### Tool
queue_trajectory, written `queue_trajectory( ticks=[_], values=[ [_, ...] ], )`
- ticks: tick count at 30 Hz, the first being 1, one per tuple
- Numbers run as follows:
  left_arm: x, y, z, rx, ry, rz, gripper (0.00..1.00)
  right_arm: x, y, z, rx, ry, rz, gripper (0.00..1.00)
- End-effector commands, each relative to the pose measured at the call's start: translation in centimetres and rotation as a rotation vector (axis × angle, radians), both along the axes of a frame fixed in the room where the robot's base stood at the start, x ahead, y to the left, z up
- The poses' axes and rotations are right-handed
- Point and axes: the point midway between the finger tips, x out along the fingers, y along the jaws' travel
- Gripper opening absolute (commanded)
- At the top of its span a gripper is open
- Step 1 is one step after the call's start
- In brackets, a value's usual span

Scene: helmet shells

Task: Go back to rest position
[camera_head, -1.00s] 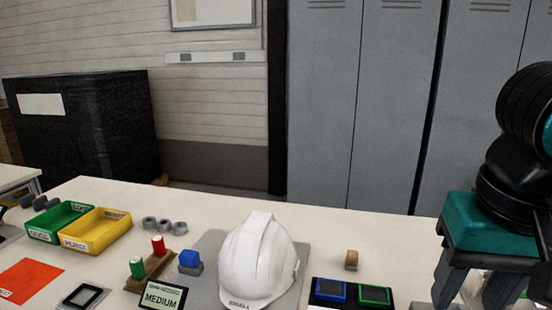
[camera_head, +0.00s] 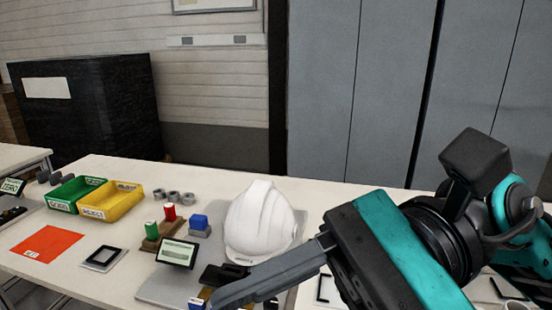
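My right gripper (camera_head: 270,275) comes in from the right, low in front of the white helmet shell. One long grey finger points left and down from the outer side of the palm, with nothing seen in its grip. My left gripper is not in view. The white helmet shell (camera_head: 260,218) stands upright on a grey plate (camera_head: 300,222) on the table; my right arm hides part of the area before it.
Grey lockers (camera_head: 390,90) stand behind. The table's front left is mostly clear.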

Motion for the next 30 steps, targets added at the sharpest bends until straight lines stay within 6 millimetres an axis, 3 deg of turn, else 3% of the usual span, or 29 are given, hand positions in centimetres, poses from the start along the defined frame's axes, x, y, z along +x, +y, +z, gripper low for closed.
queue_trajectory(
  ticks=[2,6,9,12,14,17,21,24,25,27,30],
  values=[
    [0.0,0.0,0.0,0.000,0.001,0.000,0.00,0.5,0.6,2.9,0.163,0.246,-0.049,0.47],
    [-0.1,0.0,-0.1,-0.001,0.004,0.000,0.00,4.0,-0.3,7.0,0.426,0.692,-0.145,0.47],
    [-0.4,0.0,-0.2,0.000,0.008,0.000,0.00,7.9,-2.2,8.3,0.604,1.025,-0.212,0.47],
    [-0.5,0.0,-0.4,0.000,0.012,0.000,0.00,12.2,-4.9,7.5,0.778,1.363,-0.279,0.47],
    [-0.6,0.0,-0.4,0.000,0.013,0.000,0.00,14.8,-6.8,6.0,0.884,1.566,-0.322,0.47],
    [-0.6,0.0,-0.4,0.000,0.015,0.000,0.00,18.4,-10.0,1.8,1.064,1.905,-0.397,0.47],
    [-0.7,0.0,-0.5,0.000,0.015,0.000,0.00,20.9,-14.3,-7.0,1.334,2.362,-0.516,0.47],
    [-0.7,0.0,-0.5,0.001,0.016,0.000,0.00,20.3,-16.7,-14.2,1.545,2.660,-0.616,0.47],
    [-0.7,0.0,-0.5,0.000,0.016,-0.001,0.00,19.8,-17.4,-16.4,-1.508,-2.567,0.609,0.47],
    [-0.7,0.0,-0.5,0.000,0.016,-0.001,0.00,17.9,-18.5,-21.1,-1.419,-2.345,0.589,0.47],
    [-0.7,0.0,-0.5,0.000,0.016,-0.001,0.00,14.7,-19.6,-26.1,-1.324,-2.089,0.570,0.47]
  ],
)
